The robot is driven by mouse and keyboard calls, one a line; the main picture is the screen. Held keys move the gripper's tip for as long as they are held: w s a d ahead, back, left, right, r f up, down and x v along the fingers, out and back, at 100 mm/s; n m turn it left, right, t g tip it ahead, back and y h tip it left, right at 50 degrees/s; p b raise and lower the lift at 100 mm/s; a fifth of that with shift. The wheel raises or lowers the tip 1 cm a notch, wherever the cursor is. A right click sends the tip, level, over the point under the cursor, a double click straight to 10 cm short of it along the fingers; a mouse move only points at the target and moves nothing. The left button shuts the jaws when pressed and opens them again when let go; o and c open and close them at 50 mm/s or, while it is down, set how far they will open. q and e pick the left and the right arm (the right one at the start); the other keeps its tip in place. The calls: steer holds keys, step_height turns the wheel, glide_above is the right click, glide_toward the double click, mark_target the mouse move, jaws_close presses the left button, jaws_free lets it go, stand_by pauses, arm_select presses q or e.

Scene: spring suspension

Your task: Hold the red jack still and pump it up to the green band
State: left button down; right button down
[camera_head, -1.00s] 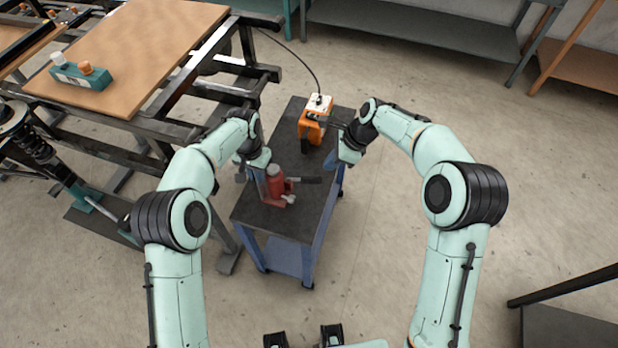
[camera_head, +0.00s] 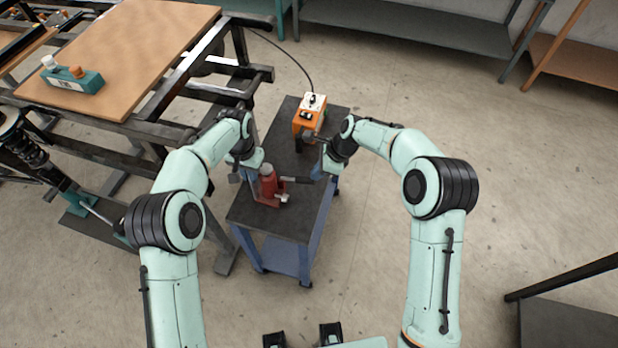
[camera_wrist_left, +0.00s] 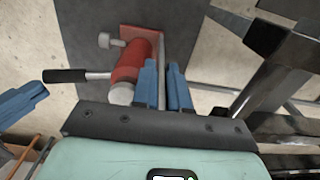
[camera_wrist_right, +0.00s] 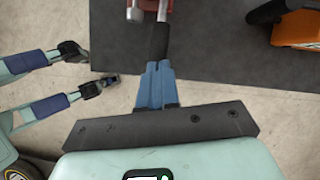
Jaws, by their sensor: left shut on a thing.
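The red jack (camera_head: 268,185) stands on the near half of the dark cart top, and its body also shows in the left wrist view (camera_wrist_left: 133,62). My left gripper (camera_wrist_left: 164,75) is shut on a thin grey part at the jack's side. The jack's black-gripped handle (camera_wrist_left: 75,76) points away from the body towards my right gripper. My right gripper (camera_wrist_right: 157,68) has its fingers together at the end of the handle (camera_wrist_right: 158,42); whether they touch it is unclear. I cannot make out a green band in any view.
An orange device (camera_head: 306,118) with a cable stands at the cart's far end, beyond my right gripper. A workbench (camera_head: 120,55) with a teal box (camera_head: 75,79) is at the left. A spring strut (camera_head: 25,150) is at the far left. Floor right of the cart is clear.

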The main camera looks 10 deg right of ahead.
steer(key=shift+s+a+f, duration=0.15)
steer(key=shift+a+f, duration=0.05)
steer(key=shift+a, duration=0.55)
steer(key=shift+a+f, duration=0.1)
steer(key=shift+f, duration=2.1)
steer(key=shift+d, duration=0.4)
steer(key=d, duration=0.2)
steer(key=d+r, duration=0.1)
steer(key=shift+s+d, duration=0.1)
steer(key=shift+s, duration=0.15)
glide_toward(314, 182)
steer(key=d, duration=0.2)
steer(key=d+r, duration=0.1)
steer(key=d, duration=0.1)
steer(key=shift+w+d+r, duration=0.2)
steer(key=shift+d, duration=0.15)
